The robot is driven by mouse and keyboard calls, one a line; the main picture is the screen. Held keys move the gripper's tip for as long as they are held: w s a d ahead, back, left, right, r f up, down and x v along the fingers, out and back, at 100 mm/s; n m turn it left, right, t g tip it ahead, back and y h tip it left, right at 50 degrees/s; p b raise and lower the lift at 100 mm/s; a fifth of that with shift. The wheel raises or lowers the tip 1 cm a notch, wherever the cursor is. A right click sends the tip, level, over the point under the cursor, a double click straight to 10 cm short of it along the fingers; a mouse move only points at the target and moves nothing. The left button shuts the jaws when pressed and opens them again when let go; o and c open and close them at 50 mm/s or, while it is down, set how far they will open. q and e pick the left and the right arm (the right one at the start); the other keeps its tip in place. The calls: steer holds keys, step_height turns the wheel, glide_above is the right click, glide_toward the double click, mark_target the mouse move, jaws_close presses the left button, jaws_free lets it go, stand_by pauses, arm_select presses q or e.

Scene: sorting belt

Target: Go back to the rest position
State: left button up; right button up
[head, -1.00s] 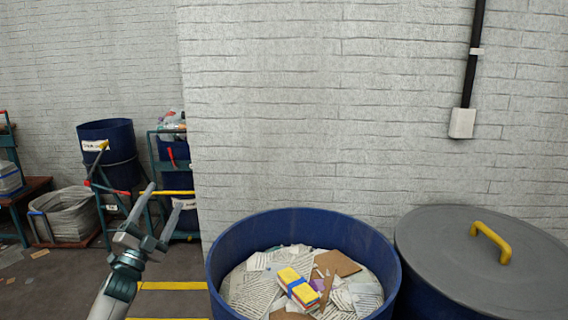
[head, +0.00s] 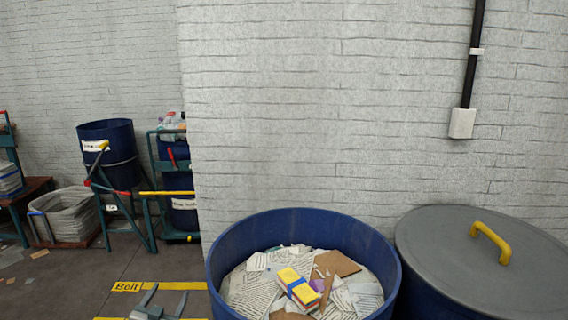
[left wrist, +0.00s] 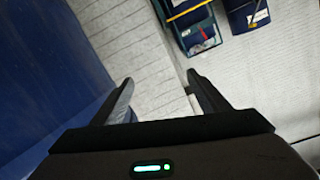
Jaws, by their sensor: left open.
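My left gripper (head: 162,298) is low at the bottom edge of the head view, left of the blue drum (head: 222,262). Its two fingers are spread and nothing is between them. In the left wrist view the gripper (left wrist: 158,95) also shows open and empty, with a blue surface close by on the left. The rest of my left arm is out of the head view. My right gripper is not in view.
The open drum holds papers, cardboard and a yellow, red and blue bundle (head: 296,287). A grey lid (head: 440,250) with a yellow handle covers a second drum at right. Carts and a blue bin (head: 118,170) stand at back left.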

arm_select(q)
steer(key=s+d+f+g, duration=0.3)
steer(key=s+d+f, duration=0.1)
steer(key=s+f, duration=1.1)
steer(key=s+d+f+g, duration=0.4)
steer(key=s+f, duration=0.8)
steer(key=f, duration=0.7)
steer(key=s+d+f+g, duration=0.1)
steer(key=s+f, duration=0.4)
steer(key=s, duration=0.6)
steer(key=s+d+f+g+h, duration=0.1)
steer(key=s+d+f, duration=0.3)
steer(key=s, duration=0.8)
steer(key=s+d+f+g, duration=0.2)
steer(key=s+f, duration=0.4)
steer(key=s, duration=0.5)
steer(key=shift+s+d+f+n+g, duration=0.15)
steer(key=shift+d+f+n+g, duration=0.1)
steer(key=shift+d+n+g, duration=0.2)
steer(key=shift+a, duration=0.1)
